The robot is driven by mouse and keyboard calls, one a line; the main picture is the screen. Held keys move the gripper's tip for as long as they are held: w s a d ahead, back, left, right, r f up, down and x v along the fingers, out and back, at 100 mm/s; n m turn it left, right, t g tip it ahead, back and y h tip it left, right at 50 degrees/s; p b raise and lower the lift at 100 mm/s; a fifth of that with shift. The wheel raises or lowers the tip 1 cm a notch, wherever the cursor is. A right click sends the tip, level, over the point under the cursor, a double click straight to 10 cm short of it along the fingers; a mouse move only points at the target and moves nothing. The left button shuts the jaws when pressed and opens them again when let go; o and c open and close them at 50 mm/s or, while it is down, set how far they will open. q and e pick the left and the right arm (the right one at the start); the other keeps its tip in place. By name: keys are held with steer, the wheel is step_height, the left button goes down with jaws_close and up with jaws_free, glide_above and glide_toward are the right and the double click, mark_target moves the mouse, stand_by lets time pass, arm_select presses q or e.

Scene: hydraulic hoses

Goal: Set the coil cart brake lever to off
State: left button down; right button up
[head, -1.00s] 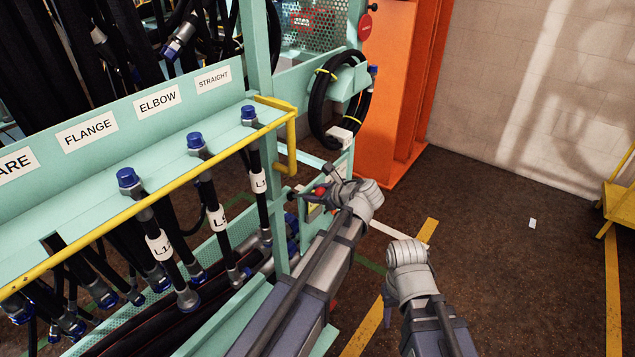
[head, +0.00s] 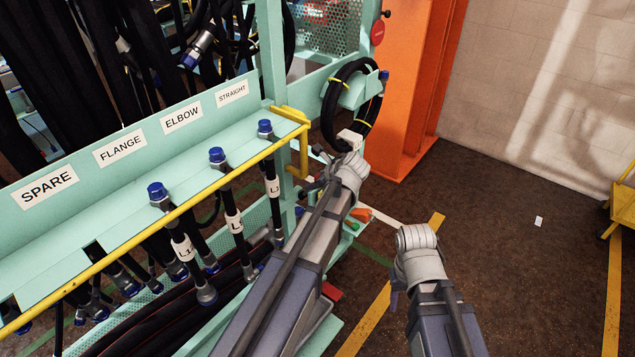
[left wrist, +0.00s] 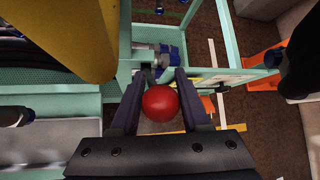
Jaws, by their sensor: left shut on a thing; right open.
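The brake lever's red ball knob (left wrist: 160,103) sits between the two dark fingers of my left gripper (left wrist: 160,110) in the left wrist view. The gripper is shut on it. In the head view my left gripper (head: 320,182) is at the right end of the teal cart (head: 268,70), beside its corner post. There my own wrist and arm hide the knob and the lever. My right gripper (head: 412,262) hangs over the floor to the right, apart from the cart; it is open, with its fingers mostly hidden.
A yellow rail (head: 180,212) runs along the rack's front, with labelled hoses (head: 233,222) hanging behind it. A coiled black hose (head: 335,108) hangs by an orange column (head: 412,100). Brown floor (head: 500,250) lies open at right, with a yellow cart (head: 622,205) at the edge.

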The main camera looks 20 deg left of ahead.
stand_by(0.3)
arm_select(q)
steer(key=shift+c, duration=2.2)
jaws_free()
steer(key=shift+w+f, duration=0.1)
steer(key=p+v, duration=0.5)
steer(key=v, duration=0.2)
steer(key=shift+s+d+r, duration=0.2)
steer(key=shift+r, duration=0.05)
steer(key=shift+c, duration=0.3)
